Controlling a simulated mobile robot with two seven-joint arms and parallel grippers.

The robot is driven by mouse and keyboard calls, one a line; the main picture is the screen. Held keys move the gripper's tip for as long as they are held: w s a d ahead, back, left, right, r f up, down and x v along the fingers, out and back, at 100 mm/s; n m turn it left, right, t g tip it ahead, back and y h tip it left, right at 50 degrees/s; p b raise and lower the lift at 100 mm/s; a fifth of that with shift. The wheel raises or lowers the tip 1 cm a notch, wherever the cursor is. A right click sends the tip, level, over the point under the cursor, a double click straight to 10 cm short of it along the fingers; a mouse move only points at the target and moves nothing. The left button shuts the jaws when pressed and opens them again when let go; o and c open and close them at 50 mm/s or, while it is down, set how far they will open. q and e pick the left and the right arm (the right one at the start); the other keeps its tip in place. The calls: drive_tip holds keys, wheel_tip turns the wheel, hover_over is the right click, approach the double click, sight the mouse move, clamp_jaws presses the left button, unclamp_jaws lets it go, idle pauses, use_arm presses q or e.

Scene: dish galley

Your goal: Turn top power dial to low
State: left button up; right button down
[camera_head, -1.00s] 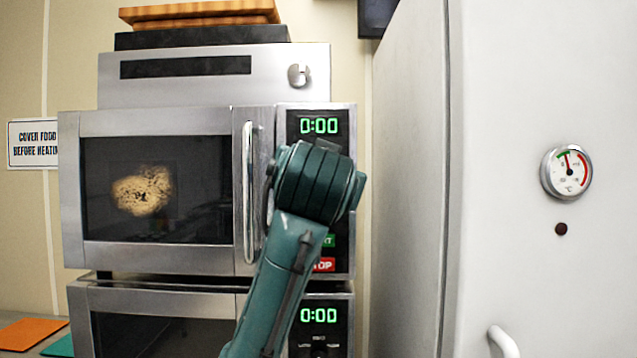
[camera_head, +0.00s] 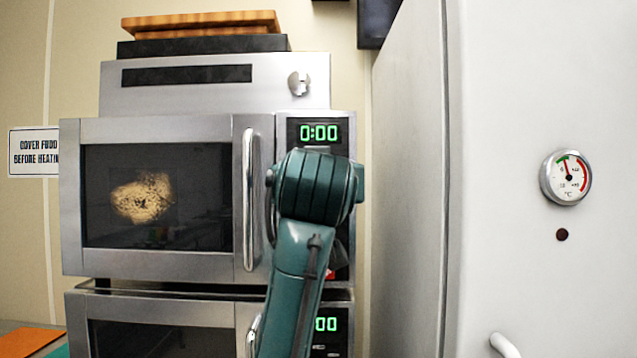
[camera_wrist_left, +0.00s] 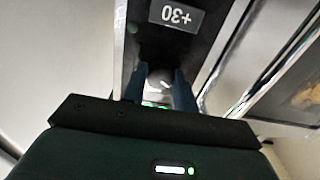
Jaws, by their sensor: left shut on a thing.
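The top microwave (camera_head: 247,128) stands on a second one. Its control panel (camera_head: 293,132) shows a green 0:00 display. My left arm covers the middle of this panel in the head view, so the top dial and my gripper's fingers are hidden there. In the left wrist view my left gripper (camera_wrist_left: 160,76) has its two blue fingers on either side of a silver round dial (camera_wrist_left: 159,82), shut on it. A pale mark shows on the dial. Its setting labels are not readable. My right gripper is not in view.
The lower microwave (camera_head: 170,305) sits directly beneath. A vertical door handle (camera_head: 249,198) is just left of the panel. A tall white cabinet (camera_head: 415,190) with a round thermometer (camera_head: 566,177) stands on the right.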

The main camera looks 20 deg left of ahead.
use_arm(q)
drive_tip(key=o, duration=0.9)
drive_tip(key=shift+o, duration=0.2)
drive_tip(key=shift+s, duration=0.1)
drive_tip(key=b+v, duration=0.3)
drive_tip(key=v, duration=1)
